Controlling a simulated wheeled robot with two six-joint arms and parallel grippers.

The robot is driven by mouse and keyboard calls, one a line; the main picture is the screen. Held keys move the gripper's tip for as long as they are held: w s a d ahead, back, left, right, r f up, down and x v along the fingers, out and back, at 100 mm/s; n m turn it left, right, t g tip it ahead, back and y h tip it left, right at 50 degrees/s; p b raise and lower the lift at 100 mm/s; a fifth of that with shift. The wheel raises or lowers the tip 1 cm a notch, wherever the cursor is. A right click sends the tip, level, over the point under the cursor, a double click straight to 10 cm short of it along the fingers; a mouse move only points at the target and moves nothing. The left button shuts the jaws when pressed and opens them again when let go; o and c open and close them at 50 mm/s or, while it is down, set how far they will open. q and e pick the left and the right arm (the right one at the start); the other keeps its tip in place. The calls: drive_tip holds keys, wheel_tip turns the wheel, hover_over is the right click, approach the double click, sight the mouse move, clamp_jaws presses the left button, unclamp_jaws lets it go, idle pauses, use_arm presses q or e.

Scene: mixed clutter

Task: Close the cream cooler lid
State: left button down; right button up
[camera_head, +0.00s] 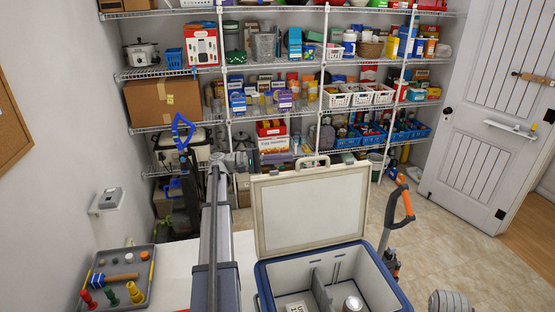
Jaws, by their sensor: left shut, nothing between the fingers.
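The cream cooler lid (310,207) stands open and upright at the back of the blue cooler (393,290), its handle on its top edge. The cooler's white inside is exposed, with a divider (320,287) and a can (352,303) in it. My left arm reaches up along the left of the lid. My left gripper (254,165) is small in the picture, shut and empty, close to the lid's top left corner. I cannot tell whether it touches the lid.
A grey tray (149,262) with pegs and a rolling pin lies left of my arm on a white surface (178,270). An orange-handled tool (400,205) stands right of the lid. Stocked wire shelves (290,70) fill the back wall. Open floor (455,235) lies at the right.

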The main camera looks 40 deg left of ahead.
sight(304, 159)
use_arm(q)
drive_tip(key=d+r+p, duration=0.1)
drive_tip(key=d+r, duration=0.1)
drive_tip(key=d, duration=0.5)
drive_tip(key=shift+w+p, duration=0.4)
drive_tip(key=shift+w, duration=0.05)
